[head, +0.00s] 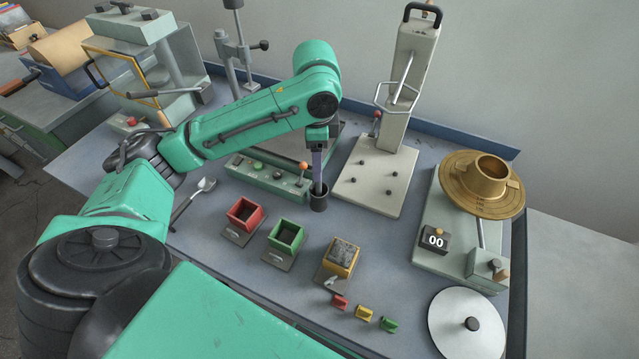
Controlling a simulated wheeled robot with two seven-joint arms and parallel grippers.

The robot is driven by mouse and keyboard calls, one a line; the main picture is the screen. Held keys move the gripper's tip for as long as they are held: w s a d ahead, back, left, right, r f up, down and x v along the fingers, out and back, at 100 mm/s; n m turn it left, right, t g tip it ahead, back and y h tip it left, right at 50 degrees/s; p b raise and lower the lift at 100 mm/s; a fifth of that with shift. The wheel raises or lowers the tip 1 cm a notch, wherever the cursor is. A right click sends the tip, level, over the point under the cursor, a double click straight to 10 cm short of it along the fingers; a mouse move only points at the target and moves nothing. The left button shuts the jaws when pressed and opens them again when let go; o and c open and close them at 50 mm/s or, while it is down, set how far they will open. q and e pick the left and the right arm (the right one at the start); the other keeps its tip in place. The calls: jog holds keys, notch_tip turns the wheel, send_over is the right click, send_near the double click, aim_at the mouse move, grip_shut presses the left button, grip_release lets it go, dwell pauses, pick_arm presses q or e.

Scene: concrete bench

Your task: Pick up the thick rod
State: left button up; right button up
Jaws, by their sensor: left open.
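A small dark cup (319,203) stands on the bench near the middle of the head view. A narrow grey-purple upright shape (317,168) rises from the cup to my left gripper; it looks like a rod, but I cannot tell its thickness or whether more than one stands there. My left gripper (318,148) points down directly above the cup, open, at the upper end of this shape. Its fingers are small and partly hidden, so I cannot tell whether they touch it. My right gripper is not in view.
Red (245,213), green (286,236) and yellow (341,257) square moulds stand in front of the cup. A white-based press (375,175) stands behind right, a control box (268,178) behind left. A brass pan (481,185) and a white disc (466,325) are at right.

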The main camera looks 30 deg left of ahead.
pick_arm(q)
notch_tip(320, 180, down, 8)
jog(key=shift+w+r+p, duration=0.25)
jog(key=shift+w+p, duration=0.1)
jog(key=shift+p, duration=0.05)
jog(key=shift+c, duration=0.3)
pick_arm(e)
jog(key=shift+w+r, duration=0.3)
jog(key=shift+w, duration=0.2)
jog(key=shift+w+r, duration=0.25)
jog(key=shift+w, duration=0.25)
pick_arm(q)
grip_shut()
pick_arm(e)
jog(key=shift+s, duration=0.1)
pick_arm(q)
notch_tip(320, 180, up, 12)
jog(key=shift+w+d+f, duration=0.1)
jog(key=shift+w+f, duration=0.05)
jog(key=shift+f, duration=0.1)
notch_tip(320, 180, up, 9)
jog(key=p, duration=0.2)
jog(key=shift+f+p, duration=0.2)
jog(key=shift+p, duration=0.2)
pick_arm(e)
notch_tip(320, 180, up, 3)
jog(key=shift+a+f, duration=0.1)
